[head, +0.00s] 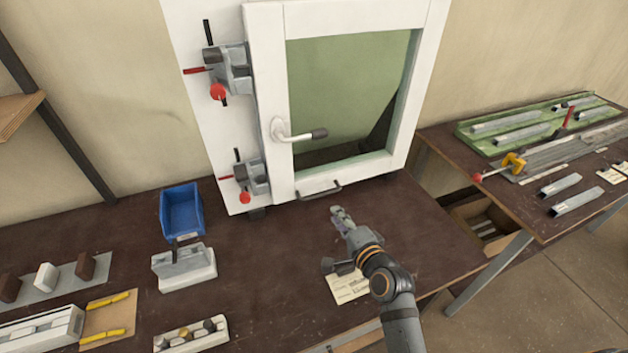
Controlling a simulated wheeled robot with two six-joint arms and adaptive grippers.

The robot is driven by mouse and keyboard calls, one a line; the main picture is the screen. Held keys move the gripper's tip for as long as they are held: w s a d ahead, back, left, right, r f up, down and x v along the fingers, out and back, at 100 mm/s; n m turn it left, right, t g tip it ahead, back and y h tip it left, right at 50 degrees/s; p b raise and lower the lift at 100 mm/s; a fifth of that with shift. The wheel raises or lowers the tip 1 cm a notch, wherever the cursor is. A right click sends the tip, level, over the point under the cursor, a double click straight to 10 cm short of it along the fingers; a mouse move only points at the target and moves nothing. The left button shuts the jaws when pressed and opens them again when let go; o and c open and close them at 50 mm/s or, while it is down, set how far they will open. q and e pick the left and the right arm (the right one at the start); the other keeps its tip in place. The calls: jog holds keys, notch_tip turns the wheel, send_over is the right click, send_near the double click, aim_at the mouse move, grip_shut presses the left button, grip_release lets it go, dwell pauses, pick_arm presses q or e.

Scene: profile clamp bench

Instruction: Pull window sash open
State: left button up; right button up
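The white window sash (266,60) stands upright at the back of the bench, around a greenish pane (345,85). A lever handle (300,134) on its left stile points right, with a dark grip end. A dark bow-shaped pull (320,193) is on the bottom edge. I cannot tell whether the sash is fully closed. My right gripper (338,211) is over the bench top, just in front of and below the bow-shaped pull, apart from the lever handle. Its fingers are too small to tell open from shut. My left gripper is not in view.
Two grey clamps with red knobs (232,68) (252,178) sit on the white panel left of the sash. A blue bin (181,211) and a grey block fixture (184,268) stand on the bench at left. A second bench (530,190) with metal profiles is at right.

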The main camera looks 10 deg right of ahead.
aim_at(323, 194)
jog(key=shift+m+t, duration=0.3)
jog(key=x, duration=0.4)
jog(key=r+p+x, duration=0.1)
jog(key=shift+w, duration=0.5)
jog(key=x, duration=0.4)
jog(key=shift+w+f, duration=0.3)
jog(key=shift+w, duration=0.05)
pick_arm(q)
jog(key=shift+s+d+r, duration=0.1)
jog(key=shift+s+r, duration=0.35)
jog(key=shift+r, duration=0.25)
pick_arm(e)
grip_shut()
jog(key=shift+a, duration=0.1)
